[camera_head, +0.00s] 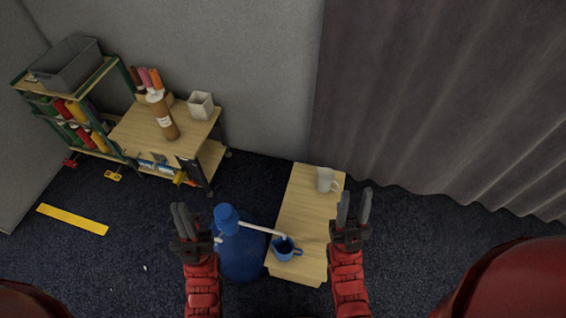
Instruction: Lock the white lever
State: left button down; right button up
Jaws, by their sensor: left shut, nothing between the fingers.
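A blue dispenser (240,258) with a blue cap (227,217) stands at the lower centre, left of a small wooden table. A thin white arm or spout (262,229) runs from its top to the right and ends over a blue mug (285,249). A small white piece (218,240) shows at its left side; I cannot tell which white part is the lever. My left gripper (180,207) is shut and empty, left of the dispenser and apart from the cap. My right gripper (354,195) is open and empty, at the table's right edge.
The wooden table (307,210) also carries a white mug (326,180) near its far end. A wooden cart (140,128) with a brown bottle (162,115) and a shelf with a grey bin (68,65) stand at upper left. A curtain hangs at right.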

aim_at(217, 239)
jog(key=k+j, duration=0.1)
jog(key=k, duration=0.7)
jog(key=k+j, duration=0.15)
jog(key=k, duration=0.65)
